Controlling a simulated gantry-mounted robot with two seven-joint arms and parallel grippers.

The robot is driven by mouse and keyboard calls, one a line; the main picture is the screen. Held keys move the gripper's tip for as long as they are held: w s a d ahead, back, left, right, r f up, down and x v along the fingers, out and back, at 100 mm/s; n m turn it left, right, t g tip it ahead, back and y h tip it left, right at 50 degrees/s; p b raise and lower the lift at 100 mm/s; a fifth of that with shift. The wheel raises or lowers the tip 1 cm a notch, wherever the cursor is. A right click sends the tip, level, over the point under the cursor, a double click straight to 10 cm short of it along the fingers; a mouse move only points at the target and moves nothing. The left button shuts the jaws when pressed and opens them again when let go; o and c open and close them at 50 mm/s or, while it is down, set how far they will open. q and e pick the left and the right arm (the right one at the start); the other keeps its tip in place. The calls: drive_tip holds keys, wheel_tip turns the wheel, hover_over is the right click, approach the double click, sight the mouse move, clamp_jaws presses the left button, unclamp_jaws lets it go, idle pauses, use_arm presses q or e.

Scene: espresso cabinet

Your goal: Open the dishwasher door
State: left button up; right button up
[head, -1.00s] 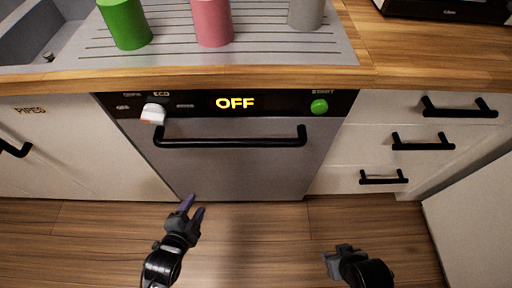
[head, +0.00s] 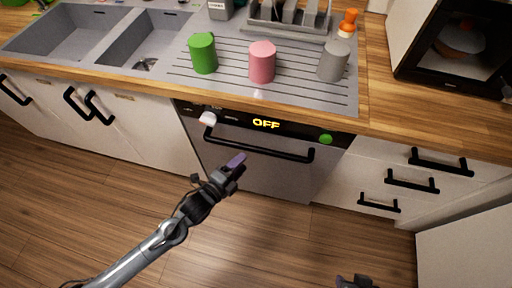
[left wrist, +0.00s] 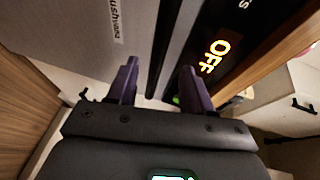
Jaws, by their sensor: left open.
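The dishwasher door (head: 262,175) is a shut grey metal panel with a black bar handle (head: 258,148) across its upper part. The black control strip above it shows a yellow OFF display (head: 266,124), which also shows in the left wrist view (left wrist: 215,57). My left gripper (head: 238,162) is open, just in front of the door and below the handle in the head view. In the left wrist view its purple fingers (left wrist: 158,84) point at the door, with the dark handle (left wrist: 165,45) appearing between them. I cannot tell whether they touch it. My right gripper (head: 355,282) barely shows at the bottom edge.
A white knob (head: 208,119) and a green button (head: 326,139) sit on the control strip. Green (head: 203,54), pink (head: 262,62) and grey (head: 333,61) cups stand on the drainboard above. Drawers (head: 402,176) stand to the right. The wooden floor (head: 250,245) before the door is clear.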

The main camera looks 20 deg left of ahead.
sight(255, 151)
use_arm(q)
drive_tip(key=b+x, duration=0.2)
drive_tip(key=x, duration=0.6)
drive_tip(key=shift+w+d+f+b, duration=0.1)
drive_tip(key=shift+b, duration=0.2)
drive_tip(key=shift+w+d, duration=0.1)
drive_tip(key=shift+w, duration=0.25)
clamp_jaws()
